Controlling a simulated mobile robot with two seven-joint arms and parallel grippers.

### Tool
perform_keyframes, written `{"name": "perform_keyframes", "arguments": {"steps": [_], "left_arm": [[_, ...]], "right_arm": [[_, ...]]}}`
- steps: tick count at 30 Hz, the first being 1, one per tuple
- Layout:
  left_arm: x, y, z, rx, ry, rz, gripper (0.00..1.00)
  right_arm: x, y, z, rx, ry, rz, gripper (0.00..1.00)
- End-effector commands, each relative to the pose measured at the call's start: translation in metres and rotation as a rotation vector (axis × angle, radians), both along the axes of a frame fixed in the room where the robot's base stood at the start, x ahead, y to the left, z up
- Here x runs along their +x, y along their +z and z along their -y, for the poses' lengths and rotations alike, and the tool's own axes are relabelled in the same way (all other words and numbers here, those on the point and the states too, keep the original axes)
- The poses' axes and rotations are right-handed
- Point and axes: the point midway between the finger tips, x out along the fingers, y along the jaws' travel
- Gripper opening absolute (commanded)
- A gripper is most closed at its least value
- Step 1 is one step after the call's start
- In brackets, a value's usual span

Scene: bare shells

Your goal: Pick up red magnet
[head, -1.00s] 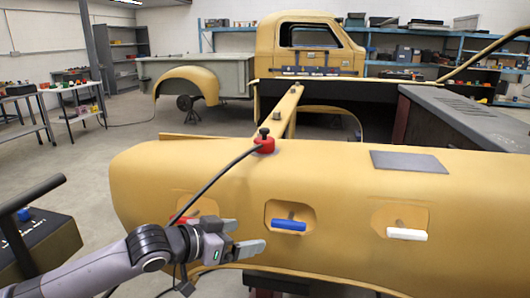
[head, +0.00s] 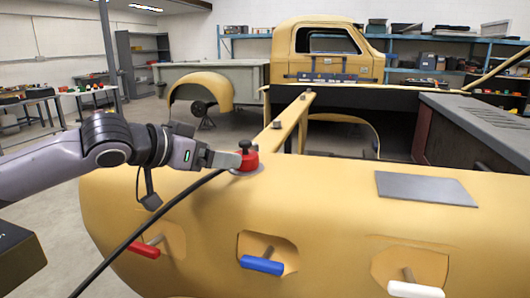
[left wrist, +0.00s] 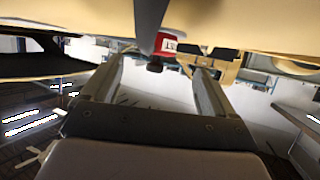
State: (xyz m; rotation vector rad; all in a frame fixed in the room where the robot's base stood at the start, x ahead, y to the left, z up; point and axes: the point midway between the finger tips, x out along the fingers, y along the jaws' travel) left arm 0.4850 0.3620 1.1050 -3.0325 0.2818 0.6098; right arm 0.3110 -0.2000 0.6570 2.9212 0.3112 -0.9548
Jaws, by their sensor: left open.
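The red magnet (head: 246,161), with a black knob on top, stands upright on the top of the yellow fender (head: 330,200) in the head view. A black cable runs from beside it down to the left. My left gripper (head: 228,159) comes in from the left with its fingertips right at the magnet's left side. In the left wrist view the magnet (left wrist: 168,44) shows beyond and between the two spread fingers of the gripper (left wrist: 158,66). The jaws are open and empty. Whether a finger touches the magnet I cannot tell.
Red (head: 144,249), blue (head: 262,265) and white (head: 415,289) handles sit in recesses on the fender's front. A grey plate (head: 425,188) lies on the fender to the right. A yellow beam (head: 285,125) runs back behind the magnet.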

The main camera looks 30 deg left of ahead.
Motion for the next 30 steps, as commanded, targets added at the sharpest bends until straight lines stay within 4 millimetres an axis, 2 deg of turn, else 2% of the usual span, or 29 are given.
{"name": "perform_keyframes", "arguments": {"steps": [17, 30], "left_arm": [[0.022, -0.007, 0.005, -0.001, -0.002, 0.001, 0.87], [0.062, -0.022, 0.015, -0.001, -0.002, 0.001, 0.87]], "right_arm": [[-0.008, 0.0, 0.001, -0.005, 0.002, -0.017, 0.43], [-0.007, 0.007, -0.001, -0.002, -0.002, -0.007, 0.43]]}}
